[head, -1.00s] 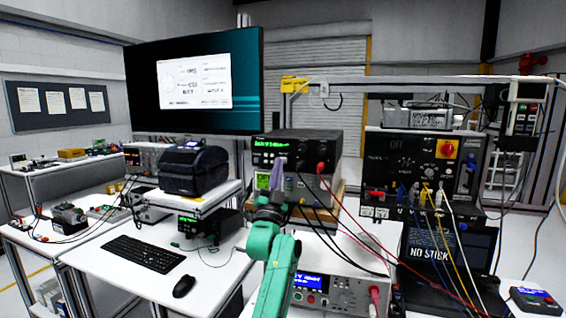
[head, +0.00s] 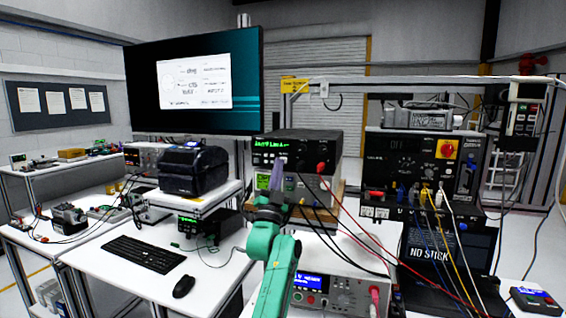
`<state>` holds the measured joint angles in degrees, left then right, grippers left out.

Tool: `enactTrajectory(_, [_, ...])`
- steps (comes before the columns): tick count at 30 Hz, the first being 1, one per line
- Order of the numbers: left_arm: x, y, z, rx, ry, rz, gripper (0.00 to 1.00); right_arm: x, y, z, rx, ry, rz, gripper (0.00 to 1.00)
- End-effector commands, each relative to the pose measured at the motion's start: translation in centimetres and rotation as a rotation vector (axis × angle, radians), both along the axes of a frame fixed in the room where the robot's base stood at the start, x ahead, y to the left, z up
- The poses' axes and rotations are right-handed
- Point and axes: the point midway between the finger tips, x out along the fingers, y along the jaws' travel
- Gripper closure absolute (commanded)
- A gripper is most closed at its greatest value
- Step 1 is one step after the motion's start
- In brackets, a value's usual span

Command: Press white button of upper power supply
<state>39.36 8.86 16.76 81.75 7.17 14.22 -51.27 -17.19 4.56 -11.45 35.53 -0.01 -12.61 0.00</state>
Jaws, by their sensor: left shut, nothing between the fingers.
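The upper power supply (head: 314,143) is a black box with a lit green display, stacked on a paler lower unit (head: 325,184). My left gripper (head: 277,170) is shut and empty, with purple-grey fingers pointing up in front of the lower part of the stack. Its tips are just below or at the bottom of the upper unit's front face; I cannot tell whether they touch it. The white button is too small to make out, or is hidden behind the fingers. My right gripper is not in view.
Red and black cables (head: 345,225) hang from the stack's front, right of my gripper. A white instrument (head: 340,290) stands below. A label printer (head: 193,168) and monitor (head: 195,82) are to the left. A black test panel (head: 415,165) stands to the right.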

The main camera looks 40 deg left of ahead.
Motion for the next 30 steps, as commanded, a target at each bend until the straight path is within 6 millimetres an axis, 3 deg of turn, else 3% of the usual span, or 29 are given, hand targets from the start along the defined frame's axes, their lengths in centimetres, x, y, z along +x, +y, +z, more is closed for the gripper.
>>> enactTrajectory(30, [0.92, 0.33, 0.02, 0.000, 0.000, 0.000, 1.00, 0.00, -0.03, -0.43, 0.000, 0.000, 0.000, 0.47])
